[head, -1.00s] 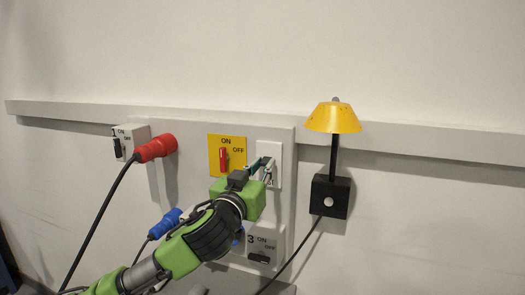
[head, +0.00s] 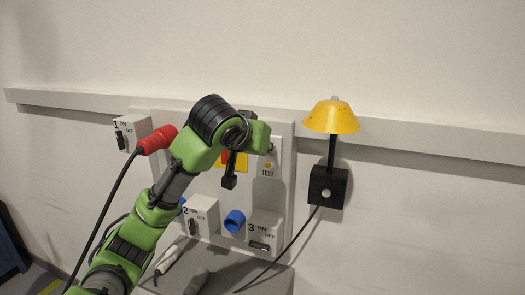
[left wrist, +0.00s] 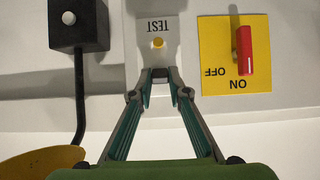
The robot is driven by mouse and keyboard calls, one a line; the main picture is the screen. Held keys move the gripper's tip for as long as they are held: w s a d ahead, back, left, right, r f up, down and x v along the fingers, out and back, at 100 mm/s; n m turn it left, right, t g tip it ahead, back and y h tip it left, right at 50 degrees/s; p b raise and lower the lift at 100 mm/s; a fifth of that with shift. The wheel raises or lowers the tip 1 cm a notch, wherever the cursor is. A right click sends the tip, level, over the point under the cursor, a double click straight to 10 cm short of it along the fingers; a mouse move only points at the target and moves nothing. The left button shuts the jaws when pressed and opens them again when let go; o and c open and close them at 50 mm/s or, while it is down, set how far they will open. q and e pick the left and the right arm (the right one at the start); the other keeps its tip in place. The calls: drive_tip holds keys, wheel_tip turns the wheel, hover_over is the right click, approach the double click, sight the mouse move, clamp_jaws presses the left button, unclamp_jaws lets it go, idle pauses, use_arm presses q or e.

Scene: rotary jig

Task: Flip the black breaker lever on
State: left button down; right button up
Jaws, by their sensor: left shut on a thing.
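The white breaker panel (head: 274,172) is on the wall board, with a yellow TEST button (head: 267,165); in the left wrist view the panel (left wrist: 150,42) appears upside down. The black breaker lever is hidden by my fingertips. My left gripper (left wrist: 160,76) is shut on it at the panel, above the TEST button. In the head view the left hand covers the top of the panel, and the fingertips are hard to make out. My right gripper is not in view.
A red switch lever (left wrist: 244,50) on a yellow plate (left wrist: 214,52) sits beside the panel. Numbered socket boxes surround it, with a red plug (head: 158,140) and a blue socket (head: 234,221). A yellow lamp (head: 332,117) stands to the right, its cable hanging below.

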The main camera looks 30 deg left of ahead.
use_arm(q)
drive_tip(key=shift+d+f+g, duration=0.1)
drive_tip(key=shift+f+g, duration=0.2)
drive_tip(key=c, duration=2.1)
unclamp_jaws()
drive_tip(key=shift+o, duration=0.9)
drive_tip(key=shift+w+r, duration=0.1)
drive_tip(key=shift+w, duration=0.1)
drive_tip(key=v, duration=1.2)
